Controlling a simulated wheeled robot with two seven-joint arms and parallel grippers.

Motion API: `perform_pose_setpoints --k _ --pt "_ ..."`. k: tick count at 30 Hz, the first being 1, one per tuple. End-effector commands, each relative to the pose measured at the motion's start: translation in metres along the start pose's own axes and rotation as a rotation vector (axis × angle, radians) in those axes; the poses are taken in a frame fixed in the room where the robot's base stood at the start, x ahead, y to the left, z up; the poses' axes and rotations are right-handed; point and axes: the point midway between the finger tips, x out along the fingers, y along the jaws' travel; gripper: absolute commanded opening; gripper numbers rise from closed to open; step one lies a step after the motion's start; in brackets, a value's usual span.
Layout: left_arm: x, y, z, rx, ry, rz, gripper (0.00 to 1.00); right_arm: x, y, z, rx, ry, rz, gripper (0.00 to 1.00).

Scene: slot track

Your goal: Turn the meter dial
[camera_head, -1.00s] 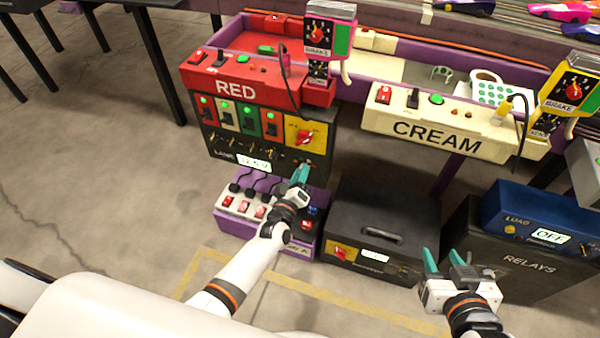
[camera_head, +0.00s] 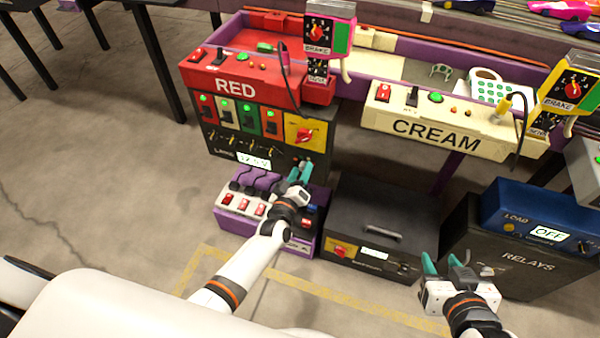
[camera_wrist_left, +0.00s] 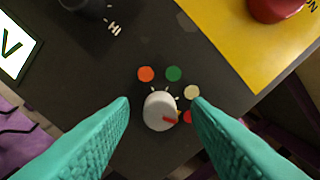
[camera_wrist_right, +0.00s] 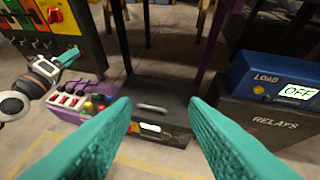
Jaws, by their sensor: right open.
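My left gripper (camera_head: 300,172) is open, at the lower right of the panel under the RED box. In the left wrist view its teal fingers (camera_wrist_left: 160,125) stand on either side of the knob, with gaps showing; contact is not visible. My right gripper (camera_head: 444,264) is open and empty at the lower right.
The dark panel (camera_head: 222,143) carries switches and a red knob on a yellow plate (camera_head: 305,131). A purple power strip (camera_head: 228,222) lies below my left gripper. A black box (camera_head: 345,195), a RELAYS box (camera_head: 525,268) and a blue LOAD box (camera_head: 510,205) stand to the right.

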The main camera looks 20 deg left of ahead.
Motion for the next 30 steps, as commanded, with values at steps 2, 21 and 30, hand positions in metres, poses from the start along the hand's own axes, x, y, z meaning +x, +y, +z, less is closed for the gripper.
perform_pose_setpoints --k 2,21,30 --pt "0.0 0.0 0.0 0.0 0.0 0.0 0.44 0.0 0.0 0.0 0.0 0.0 0.0 0.4" --pt "-0.092 -0.001 0.001 0.0 0.003 0.002 0.44 -0.058 -0.013 -0.093 0.014 0.6 -0.032 0.4" --pt "-0.119 0.0 0.0 0.0 0.0 0.0 0.44 -0.071 -0.014 -0.102 0.017 0.682 -0.036 0.4"
